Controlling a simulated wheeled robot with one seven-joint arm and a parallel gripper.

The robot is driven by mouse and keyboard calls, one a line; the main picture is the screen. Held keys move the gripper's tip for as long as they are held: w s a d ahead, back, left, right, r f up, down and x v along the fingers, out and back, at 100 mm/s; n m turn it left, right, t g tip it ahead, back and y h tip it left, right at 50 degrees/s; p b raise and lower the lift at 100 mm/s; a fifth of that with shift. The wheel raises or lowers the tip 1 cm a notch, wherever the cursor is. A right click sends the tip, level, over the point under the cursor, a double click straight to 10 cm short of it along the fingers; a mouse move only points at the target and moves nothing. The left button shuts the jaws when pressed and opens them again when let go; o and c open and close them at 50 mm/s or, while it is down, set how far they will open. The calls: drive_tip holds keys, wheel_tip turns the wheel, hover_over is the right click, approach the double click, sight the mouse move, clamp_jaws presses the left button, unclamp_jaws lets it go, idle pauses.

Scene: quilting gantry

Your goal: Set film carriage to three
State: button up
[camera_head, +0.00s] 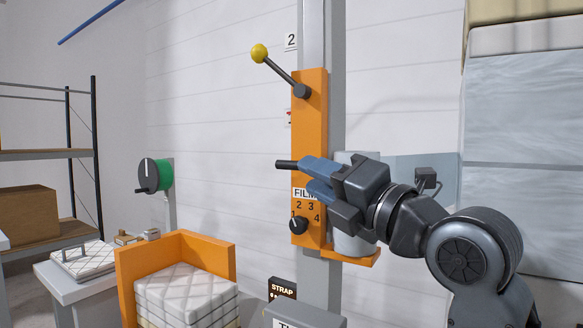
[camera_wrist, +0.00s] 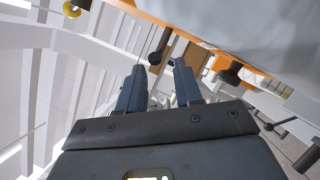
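The orange film carriage (camera_head: 309,125) is mounted on a grey column. Its FILM plate shows numbers 1 to 4 around a black knob (camera_head: 298,226); the knob's setting is too small to tell. A black handle (camera_head: 286,164) sticks out to the left just above the FILM label. A lever with a yellow ball (camera_head: 259,53) is at the carriage's top. My gripper (camera_head: 311,178) is in front of the carriage, beside the handle and above the knob. In the wrist view the blue fingers (camera_wrist: 160,80) are apart with nothing clearly between them; a black handle (camera_wrist: 159,46) shows beyond the tips.
A pale film roll (camera_head: 350,245) stands on an orange bracket behind my gripper. An orange bin (camera_head: 205,247) with quilted pads and a STRAP sign (camera_head: 283,288) stand below. A green reel (camera_head: 155,174) is at left. Wrapped stacks (camera_head: 525,120) stand at right.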

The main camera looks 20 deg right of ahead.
sight(294, 162)
drive_tip(key=p+x, duration=0.1)
drive_tip(key=x, duration=0.5)
clamp_jaws()
idle(0.4)
